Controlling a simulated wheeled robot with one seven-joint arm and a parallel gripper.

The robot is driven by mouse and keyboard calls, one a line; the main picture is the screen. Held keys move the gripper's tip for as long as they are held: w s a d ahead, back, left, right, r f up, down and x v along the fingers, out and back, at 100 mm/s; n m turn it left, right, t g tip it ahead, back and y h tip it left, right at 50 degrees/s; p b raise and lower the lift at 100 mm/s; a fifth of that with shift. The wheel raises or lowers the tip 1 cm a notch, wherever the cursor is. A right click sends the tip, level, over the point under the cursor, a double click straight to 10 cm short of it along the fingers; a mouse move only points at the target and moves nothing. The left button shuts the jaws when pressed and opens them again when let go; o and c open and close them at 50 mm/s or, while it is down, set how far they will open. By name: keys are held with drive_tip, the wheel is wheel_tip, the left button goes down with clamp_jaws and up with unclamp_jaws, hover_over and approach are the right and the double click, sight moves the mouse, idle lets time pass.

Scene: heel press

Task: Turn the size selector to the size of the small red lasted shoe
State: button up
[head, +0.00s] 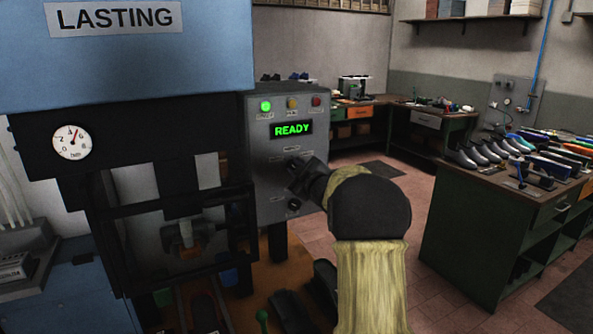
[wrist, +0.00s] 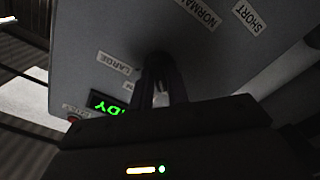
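The control panel (head: 262,150) of the lasting machine has a green READY display (head: 292,129). My gripper (head: 293,177) is at the panel's front, below the display, and hides the control there. In the wrist view my gripper (wrist: 162,78) points at the panel (wrist: 150,30), its fingers close together at a dark knob (wrist: 156,60). A LARGE label (wrist: 113,62) and a partly hidden label are beside this knob, so it looks like the size selector. Its pointer is hidden. Whether the fingers clamp it is too dark to tell. I cannot make out a small red shoe.
Another dark knob (head: 294,205) sits lower on the panel. NORMAL (wrist: 199,12) and SHORT (wrist: 249,16) labels are farther up in the wrist view. The lasting machine (head: 110,60) fills the left. A green bench (head: 480,225) with several grey shoes stands right, with open floor before it.

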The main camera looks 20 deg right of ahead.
drive_tip(key=shift+o, duration=1.3)
drive_tip(key=shift+s, duration=0.1)
drive_tip(key=s+b, duration=0.5)
drive_tip(key=s, duration=1.2)
drive_tip(key=shift+s+d, duration=0.15)
drive_tip(key=shift+d, duration=0.15)
